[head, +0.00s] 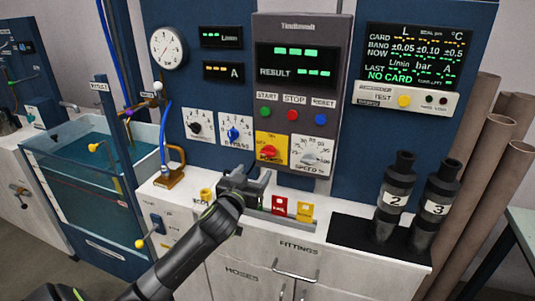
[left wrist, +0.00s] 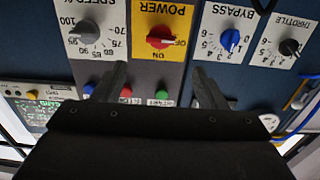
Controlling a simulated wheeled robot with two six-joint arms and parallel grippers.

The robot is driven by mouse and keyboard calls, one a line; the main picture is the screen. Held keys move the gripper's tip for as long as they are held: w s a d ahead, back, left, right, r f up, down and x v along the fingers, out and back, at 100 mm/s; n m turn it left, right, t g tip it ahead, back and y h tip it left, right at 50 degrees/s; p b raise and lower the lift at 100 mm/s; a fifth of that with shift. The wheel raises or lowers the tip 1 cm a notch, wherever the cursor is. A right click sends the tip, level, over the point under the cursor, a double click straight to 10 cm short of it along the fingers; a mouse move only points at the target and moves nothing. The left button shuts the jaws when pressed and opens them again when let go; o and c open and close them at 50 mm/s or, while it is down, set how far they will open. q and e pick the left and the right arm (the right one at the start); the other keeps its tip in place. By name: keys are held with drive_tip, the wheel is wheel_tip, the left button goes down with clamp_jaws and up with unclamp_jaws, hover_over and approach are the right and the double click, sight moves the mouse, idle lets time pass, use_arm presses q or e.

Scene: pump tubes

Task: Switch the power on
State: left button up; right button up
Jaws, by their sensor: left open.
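The power switch is a red rotary knob (head: 269,152) on a yellow plate, low on the grey centre panel. In the left wrist view the red knob (left wrist: 160,37) sits on its yellow plate marked POWER, with its pointer bar roughly level; I cannot surely tell its setting. My left gripper (head: 246,178) is in front of and below the yellow plate, above the white counter, apart from the knob. In the left wrist view its two fingers (left wrist: 160,82) are spread with nothing between them, and the knob shows beyond the gap. My right gripper is not in view.
A white speed dial (head: 311,155) is right of the power plate, and a blue bypass knob (head: 234,134) is left. Start, stop and reset buttons (head: 294,114) sit above. Red and yellow tags (head: 305,211) stand on the counter beside the gripper. Black cylinders (head: 396,195) stand at right.

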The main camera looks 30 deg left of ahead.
sight(267, 154)
use_arm(q)
drive_tip(key=p+x, duration=0.1)
drive_tip(key=x, duration=0.8)
drive_tip(key=shift+x, duration=1.1)
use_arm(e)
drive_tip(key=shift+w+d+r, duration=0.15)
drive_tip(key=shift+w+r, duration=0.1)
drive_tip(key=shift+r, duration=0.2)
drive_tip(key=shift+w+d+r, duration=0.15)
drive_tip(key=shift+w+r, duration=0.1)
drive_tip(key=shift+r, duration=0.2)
use_arm(q)
drive_tip(key=c, duration=1)
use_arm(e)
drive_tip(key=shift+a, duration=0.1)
